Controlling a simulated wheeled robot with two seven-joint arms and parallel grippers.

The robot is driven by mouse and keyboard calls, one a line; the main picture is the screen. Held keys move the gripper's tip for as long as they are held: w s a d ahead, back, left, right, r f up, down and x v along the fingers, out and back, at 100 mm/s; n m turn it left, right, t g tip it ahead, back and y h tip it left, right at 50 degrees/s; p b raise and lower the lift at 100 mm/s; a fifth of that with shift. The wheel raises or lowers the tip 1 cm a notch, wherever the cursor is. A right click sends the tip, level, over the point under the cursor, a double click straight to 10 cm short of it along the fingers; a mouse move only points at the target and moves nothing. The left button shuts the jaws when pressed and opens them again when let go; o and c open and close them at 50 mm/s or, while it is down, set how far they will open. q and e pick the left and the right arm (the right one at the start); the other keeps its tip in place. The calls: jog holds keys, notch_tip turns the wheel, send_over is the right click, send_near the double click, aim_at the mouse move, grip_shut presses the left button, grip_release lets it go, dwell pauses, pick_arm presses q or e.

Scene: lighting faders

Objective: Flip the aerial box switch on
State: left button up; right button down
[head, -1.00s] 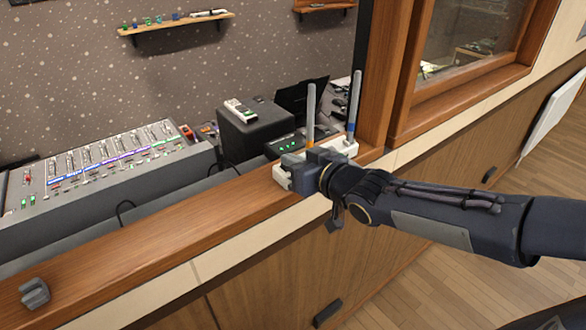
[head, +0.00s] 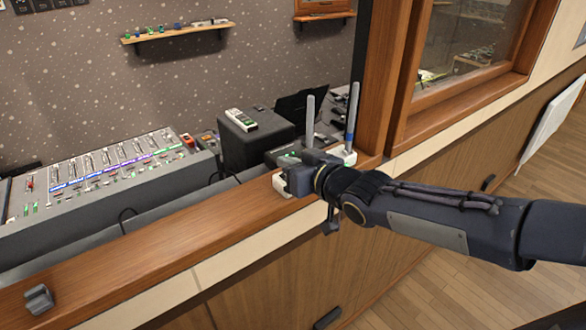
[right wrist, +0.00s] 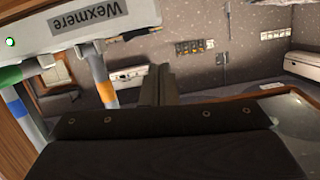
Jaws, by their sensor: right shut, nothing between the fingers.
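The aerial box (head: 280,184) is a white box with two upright grey aerials, one with an orange band and one with a blue band. It stands on the wooden ledge beside the window post. In the right wrist view the box (right wrist: 38,28) shows the name "Wexmere" and a lit green light at its left. I cannot make out its switch. My right gripper (head: 299,171) is shut and empty, in front of the box and hiding much of it. In the right wrist view its fingers (right wrist: 158,84) are together beside the orange-banded aerial. My left gripper is not in view.
A mixing desk (head: 105,180) with faders lies beyond the ledge (head: 150,245) at the left. A black speaker-like box (head: 254,142) stands behind the aerial box. A small grey object (head: 39,299) sits on the ledge at the lower left, with clear ledge between.

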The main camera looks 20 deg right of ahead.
jog(key=r+p+v, duration=0.1)
jog(key=p+v, duration=0.3)
jog(key=v, duration=0.6)
jog(key=shift+s+a, duration=0.2)
jog(key=shift+a, duration=0.05)
jog(key=shift+r, duration=0.1)
